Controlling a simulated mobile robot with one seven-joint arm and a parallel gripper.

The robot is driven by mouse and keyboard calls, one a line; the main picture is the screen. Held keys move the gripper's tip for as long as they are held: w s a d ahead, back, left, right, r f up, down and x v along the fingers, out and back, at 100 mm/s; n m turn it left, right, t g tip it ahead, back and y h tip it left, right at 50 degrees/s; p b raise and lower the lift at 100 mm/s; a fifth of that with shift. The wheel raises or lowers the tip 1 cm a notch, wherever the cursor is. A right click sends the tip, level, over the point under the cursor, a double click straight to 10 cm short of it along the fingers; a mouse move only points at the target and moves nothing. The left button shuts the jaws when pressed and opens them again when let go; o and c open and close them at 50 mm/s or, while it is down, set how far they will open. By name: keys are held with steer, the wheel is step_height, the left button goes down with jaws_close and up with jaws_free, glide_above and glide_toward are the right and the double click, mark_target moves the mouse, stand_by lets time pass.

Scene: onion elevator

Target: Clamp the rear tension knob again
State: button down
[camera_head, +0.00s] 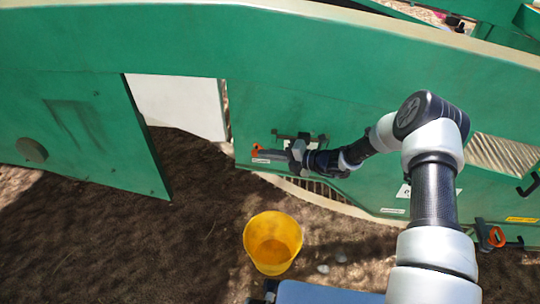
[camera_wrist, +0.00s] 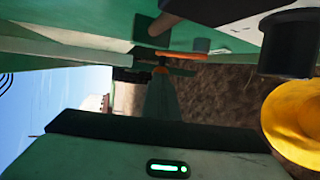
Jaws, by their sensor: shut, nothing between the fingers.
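My gripper (camera_head: 297,154) is at the green machine's side panel (camera_head: 260,110) in the head view. It is shut and empty. An orange-tipped lever or knob (camera_head: 256,151) shows just left of it, close to the panel. I cannot tell whether the gripper touches it. In the wrist view an orange piece (camera_wrist: 185,54) lies just beyond the narrow shape of my gripper's end (camera_wrist: 162,75). Its clamping state cannot be made out. A second orange-handled lever (camera_head: 494,237) is at the right of the panel; neither is clearly marked as the rear one.
A yellow bucket (camera_head: 272,242) stands on the brown soil in front of the machine and also shows at the right of the wrist view (camera_wrist: 296,125). A dark bracket (camera_head: 300,137) sticks out above my gripper. Open soil (camera_head: 130,245) lies at lower left.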

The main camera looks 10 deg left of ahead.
mark_target(256, 156)
steer(key=a+h+p, duration=0.1)
steer(key=h+p, duration=0.1)
steer(key=a+n+h+p, duration=0.1)
steer(key=h+p, duration=0.1)
steer(key=p, duration=0.1)
steer(key=a+f+h+p, duration=0.1)
steer(key=h+p, duration=0.1)
steer(key=h, duration=0.1)
steer(key=shift+s+a+n, duration=0.1)
steer(key=shift+a+n, duration=0.2)
steer(key=shift+a, duration=0.05)
steer(key=shift+f+p, duration=0.15)
steer(key=shift+p, duration=0.25)
steer(key=shift+f+g, duration=0.15)
steer(key=shift+g, duration=0.15)
steer(key=shift+a+f, duration=0.1)
steer(key=shift+a, duration=0.1)
